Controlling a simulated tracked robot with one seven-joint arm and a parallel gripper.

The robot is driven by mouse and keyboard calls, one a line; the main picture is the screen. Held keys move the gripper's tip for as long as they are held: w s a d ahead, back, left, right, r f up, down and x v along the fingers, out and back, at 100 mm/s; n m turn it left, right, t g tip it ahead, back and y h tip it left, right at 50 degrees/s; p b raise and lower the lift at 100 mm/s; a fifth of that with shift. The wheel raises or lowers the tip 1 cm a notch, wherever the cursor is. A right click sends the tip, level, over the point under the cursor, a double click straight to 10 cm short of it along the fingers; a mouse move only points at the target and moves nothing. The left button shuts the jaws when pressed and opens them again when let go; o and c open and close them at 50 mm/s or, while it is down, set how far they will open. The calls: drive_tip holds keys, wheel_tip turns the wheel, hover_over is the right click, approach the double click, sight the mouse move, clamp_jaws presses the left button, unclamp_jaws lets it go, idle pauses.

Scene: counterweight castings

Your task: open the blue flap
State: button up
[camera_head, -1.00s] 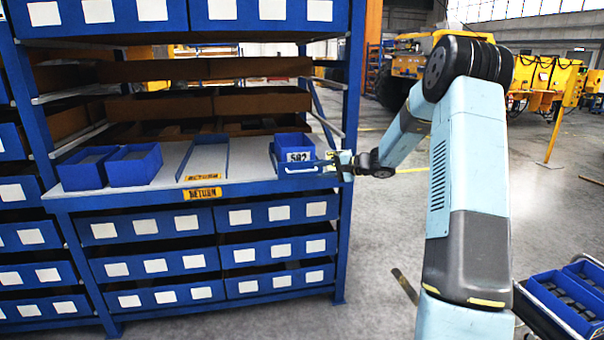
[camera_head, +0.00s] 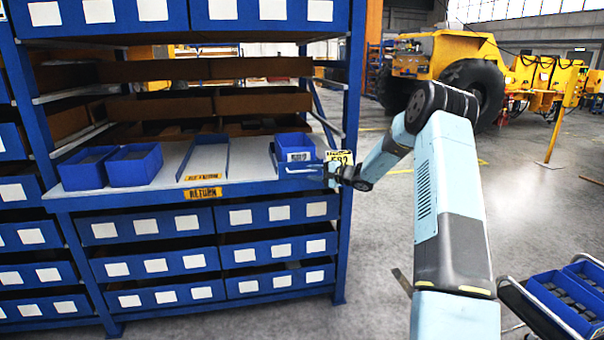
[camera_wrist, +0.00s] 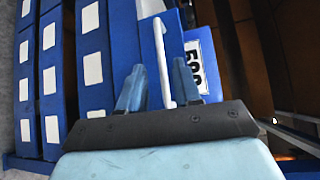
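The blue flap (camera_head: 287,172) is at the right end of the shelf's front edge, with a pale bar handle (camera_head: 303,170) along it. Behind it stands a blue bin (camera_head: 292,140) with a white number label. My gripper (camera_head: 333,175) is at the right end of the handle, beside the shelf post. In the wrist view my gripper (camera_wrist: 158,86) is open, its two fingers apart. The handle (camera_wrist: 161,55) runs lengthwise into the gap between them, with space showing on both sides. I cannot tell the flap's exact angle.
The blue shelf post (camera_head: 347,235) stands close to my gripper, with a yellow number sign (camera_head: 341,158) on it. Two blue bins (camera_head: 134,165) and a blue tray (camera_head: 205,160) stand on the shelf. A cart with blue bins (camera_head: 565,300) is at lower right.

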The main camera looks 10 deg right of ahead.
sight(304, 171)
drive_tip(key=shift+x, duration=2.55)
clamp_jaws()
drive_tip(key=shift+a, duration=0.15)
